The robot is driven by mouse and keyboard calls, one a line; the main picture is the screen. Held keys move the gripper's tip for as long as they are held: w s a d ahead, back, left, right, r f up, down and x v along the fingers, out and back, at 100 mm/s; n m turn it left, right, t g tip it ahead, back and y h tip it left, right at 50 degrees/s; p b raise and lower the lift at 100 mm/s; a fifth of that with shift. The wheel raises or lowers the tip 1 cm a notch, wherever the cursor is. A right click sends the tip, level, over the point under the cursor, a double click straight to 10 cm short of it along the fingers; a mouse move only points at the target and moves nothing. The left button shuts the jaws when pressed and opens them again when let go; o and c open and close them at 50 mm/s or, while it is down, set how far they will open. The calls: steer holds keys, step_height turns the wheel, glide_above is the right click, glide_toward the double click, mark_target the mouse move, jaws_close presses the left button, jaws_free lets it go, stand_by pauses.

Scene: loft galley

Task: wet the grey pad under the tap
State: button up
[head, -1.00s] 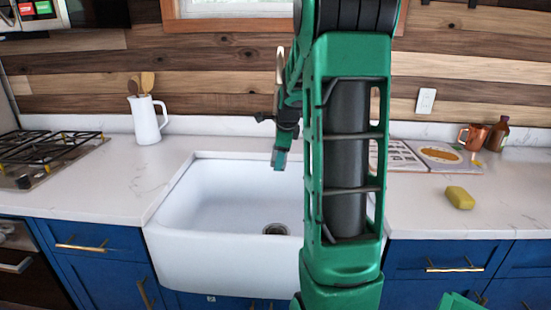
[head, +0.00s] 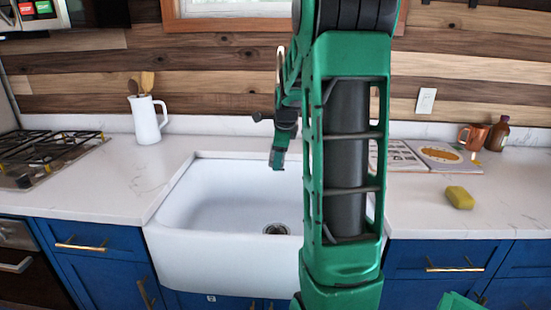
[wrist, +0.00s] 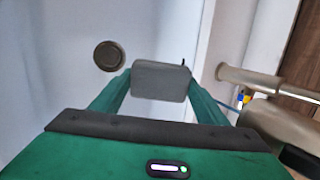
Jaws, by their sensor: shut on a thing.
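My gripper (head: 278,162) hangs over the back part of the white sink (head: 200,250), with my green arm crossing the picture in front. In the wrist view, its two green fingers (wrist: 160,90) are shut on the grey pad (wrist: 161,80), which sits between their tips. The sink floor and its round drain (wrist: 108,56) lie below and beyond the pad. The tap (wrist: 245,80) stands to the right of the pad in the wrist view, apart from it. In the head view part of the tap (head: 280,65) shows behind my arm. No water is visible.
A yellow sponge (head: 459,197) lies on the right counter. An open book (head: 440,156), a copper mug (head: 472,136) and a brown bottle (head: 497,135) are behind it. A white jug (head: 147,118) and a gas hob (head: 40,155) are on the left. The left counter's front is clear.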

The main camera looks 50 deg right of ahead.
steer(key=s+a, duration=0.4)
steer(key=s, duration=0.2)
steer(key=shift+s+a, duration=0.2)
steer(key=shift+s, duration=0.15)
stand_by(0.5)
stand_by(0.8)
stand_by(0.4)
steer(key=s+a+r, duration=0.2)
steer(key=s+r, duration=0.2)
steer(key=shift+a, duration=0.4)
